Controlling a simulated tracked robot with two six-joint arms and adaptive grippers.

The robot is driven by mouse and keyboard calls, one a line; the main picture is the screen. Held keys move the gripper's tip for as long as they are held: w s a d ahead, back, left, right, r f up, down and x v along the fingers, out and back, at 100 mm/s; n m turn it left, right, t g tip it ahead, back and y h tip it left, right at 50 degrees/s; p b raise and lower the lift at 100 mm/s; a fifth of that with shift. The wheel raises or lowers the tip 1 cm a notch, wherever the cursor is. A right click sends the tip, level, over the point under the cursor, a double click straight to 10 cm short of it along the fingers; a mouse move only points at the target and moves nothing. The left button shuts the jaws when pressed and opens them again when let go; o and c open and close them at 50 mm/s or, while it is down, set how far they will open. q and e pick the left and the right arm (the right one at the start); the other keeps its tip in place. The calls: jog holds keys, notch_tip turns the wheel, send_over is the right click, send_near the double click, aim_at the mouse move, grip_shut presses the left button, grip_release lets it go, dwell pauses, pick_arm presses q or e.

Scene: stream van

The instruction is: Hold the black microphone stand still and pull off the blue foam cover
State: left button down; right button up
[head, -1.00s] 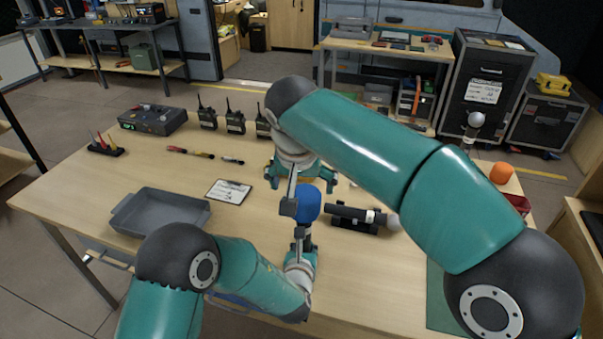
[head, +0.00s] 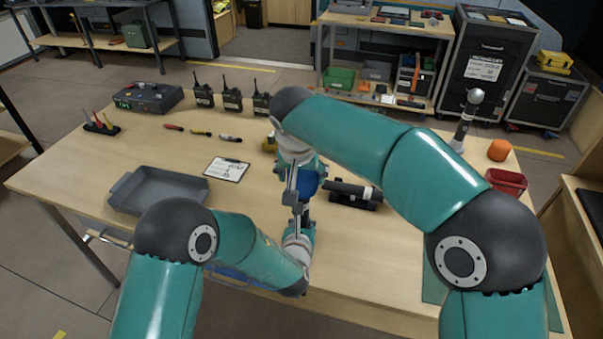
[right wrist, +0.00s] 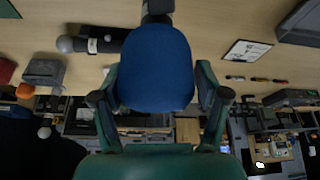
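The blue foam cover (head: 308,187) is near the middle of the workbench, partly hidden by my right arm. In the right wrist view the blue foam cover (right wrist: 155,68) fills the centre. My right gripper (right wrist: 158,88) has one finger on each side of it, with a narrow gap visible at the right finger, so it looks open around the cover. The black stand is mostly hidden; a dark piece (right wrist: 157,10) shows beyond the cover, but I cannot tell whether it is stand or gripper. My left gripper (head: 298,222) is just below the cover in the head view, its fingers largely hidden.
A black microphone in a cradle (head: 352,192) lies close to the right. A grey tray (head: 160,188) and clipboard (head: 227,169) lie left. Several radios (head: 232,98) stand at the back. An orange foam (head: 499,149), silver-headed microphone (head: 468,118) and red bin (head: 507,181) are at right.

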jog(key=c, duration=0.7)
jog(key=shift+c, duration=0.3)
jog(key=shift+w+r, duration=0.2)
jog(key=shift+r, duration=2.55)
jog(key=shift+w+d+r, duration=0.1)
jog(key=shift+r, duration=1.35)
pick_arm(q)
jog(key=c, duration=0.7)
grip_release()
jog(key=shift+c, duration=0.2)
